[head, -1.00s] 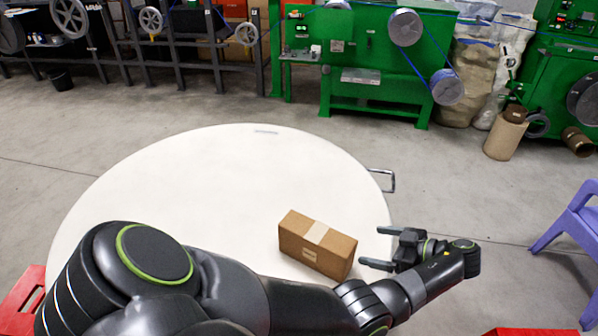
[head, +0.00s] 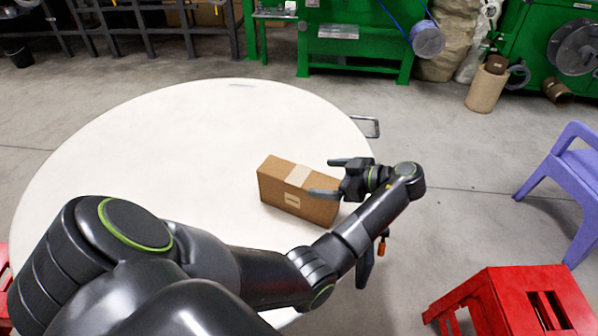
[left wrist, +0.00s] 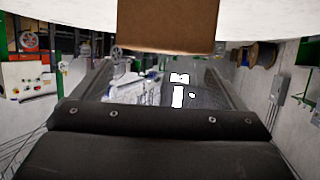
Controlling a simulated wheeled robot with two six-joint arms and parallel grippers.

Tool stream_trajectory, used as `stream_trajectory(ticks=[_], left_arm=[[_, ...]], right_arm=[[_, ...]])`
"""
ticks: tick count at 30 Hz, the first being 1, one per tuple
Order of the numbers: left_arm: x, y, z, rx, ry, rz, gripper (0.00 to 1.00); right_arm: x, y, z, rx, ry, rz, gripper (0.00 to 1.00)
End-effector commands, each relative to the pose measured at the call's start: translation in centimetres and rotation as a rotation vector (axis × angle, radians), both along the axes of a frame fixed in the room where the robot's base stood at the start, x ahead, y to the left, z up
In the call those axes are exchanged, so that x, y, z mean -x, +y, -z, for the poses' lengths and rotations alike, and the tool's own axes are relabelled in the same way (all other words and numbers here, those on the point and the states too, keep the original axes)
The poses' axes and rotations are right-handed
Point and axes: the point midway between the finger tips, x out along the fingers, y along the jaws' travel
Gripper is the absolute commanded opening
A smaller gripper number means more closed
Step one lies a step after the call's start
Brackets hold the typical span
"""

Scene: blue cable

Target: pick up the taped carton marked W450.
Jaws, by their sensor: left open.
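The brown carton (head: 285,197) stands on the right part of the round white table (head: 180,130) in the head view. Pale tape runs across its top, and a small label on its front is too small to read. My left gripper (head: 320,177) is open at the carton's right end. One finger shows past the carton's far side and the other overlaps its near face; I cannot tell whether either touches. In the left wrist view the carton (left wrist: 165,25) hangs in from the top edge, close to the camera. My right gripper is not in view.
A metal handle (head: 367,126) sticks out from the table's right edge. A red stool (head: 520,300) stands at the lower right and a purple chair (head: 570,180) at the right. Green machines (head: 355,45) stand at the back. The table's left and far parts are clear.

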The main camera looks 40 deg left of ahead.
Motion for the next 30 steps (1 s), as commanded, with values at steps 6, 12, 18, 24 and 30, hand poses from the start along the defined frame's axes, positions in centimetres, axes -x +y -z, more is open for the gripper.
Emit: stream_trajectory(ticks=[6, 12, 18, 24, 30], left_arm=[[0.3, 1.6, 0.9, 0.0, 0.0, 0.0, 0.93], [0.5, 2.2, 1.1, 0.0, 0.001, -0.001, 0.93], [1.0, 4.5, 1.4, -0.002, 0.004, -0.001, 0.93], [1.4, 6.5, 2.6, 0.0, 0.002, 0.001, 0.93], [1.4, 6.5, 2.8, 0.001, 0.001, 0.0, 0.91]], right_arm=[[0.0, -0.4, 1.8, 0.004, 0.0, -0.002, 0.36], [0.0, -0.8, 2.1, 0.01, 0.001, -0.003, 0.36], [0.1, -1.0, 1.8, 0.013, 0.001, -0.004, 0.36], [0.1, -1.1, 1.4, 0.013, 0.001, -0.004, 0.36], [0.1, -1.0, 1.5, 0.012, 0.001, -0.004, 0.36]])
